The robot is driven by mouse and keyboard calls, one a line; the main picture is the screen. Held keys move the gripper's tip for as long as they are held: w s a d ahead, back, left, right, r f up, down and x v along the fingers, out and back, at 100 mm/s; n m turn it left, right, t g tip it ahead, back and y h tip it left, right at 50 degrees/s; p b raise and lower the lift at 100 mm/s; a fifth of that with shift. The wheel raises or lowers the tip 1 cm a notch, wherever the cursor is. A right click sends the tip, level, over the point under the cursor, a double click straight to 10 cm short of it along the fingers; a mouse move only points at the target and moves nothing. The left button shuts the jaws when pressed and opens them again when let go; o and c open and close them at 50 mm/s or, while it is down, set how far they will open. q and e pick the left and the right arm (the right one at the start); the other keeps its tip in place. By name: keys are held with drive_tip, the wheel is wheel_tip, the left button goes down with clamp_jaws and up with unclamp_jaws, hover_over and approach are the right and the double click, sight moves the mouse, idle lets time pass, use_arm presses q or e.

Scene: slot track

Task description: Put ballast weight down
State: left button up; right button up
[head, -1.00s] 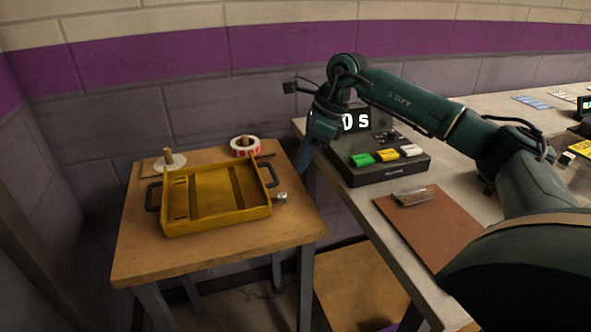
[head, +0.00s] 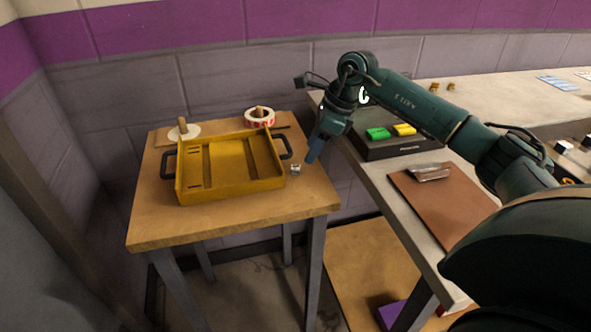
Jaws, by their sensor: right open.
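A small silvery metal piece (head: 295,169), which looks like the ballast weight, stands on the wooden side table (head: 230,222) just right of the yellow tray (head: 232,194). My right gripper (head: 313,155) points down beside it, on its right and slightly behind in the picture. Its blue fingers are open and appear clear of the piece. The gap between the fingers is hard to see from this angle. My left gripper is out of view.
A red-and-white tape roll (head: 260,118) and a white disc on a peg (head: 184,131) sit behind the tray. The side table's front strip is clear.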

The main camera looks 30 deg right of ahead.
sight(300, 168)
drive_tip(key=shift+x, duration=2.7)
drive_tip(key=shift+a, duration=0.1)
drive_tip(key=shift+c, duration=0.5)
clamp_jaws()
